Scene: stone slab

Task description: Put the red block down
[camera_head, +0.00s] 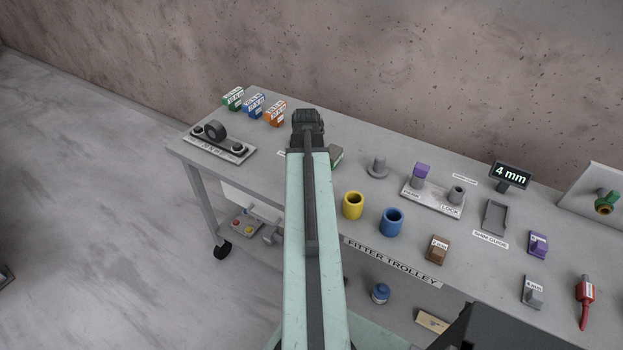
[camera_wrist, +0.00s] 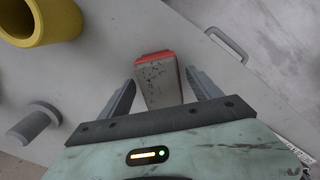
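The red block (camera_wrist: 158,85) is in the wrist view between my two fingers. It has a worn grey face towards the camera and red along its far end and right side. My gripper (camera_wrist: 161,75) has its fingers apart, with a narrow gap between each fingertip and the block. The near end of the block is hidden by my gripper's body. In the head view my gripper (camera_head: 307,122) is over the back part of the grey trolley top (camera_head: 270,165). My arm hides the block and fingers there.
A yellow cup (camera_head: 352,205), a blue cup (camera_head: 392,221) and a grey peg (camera_head: 377,166) stand right of my arm. A dark greenish block (camera_head: 336,156) is close beside the arm. Small labelled boxes (camera_head: 254,106) and a ring fixture (camera_head: 216,138) are to the left.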

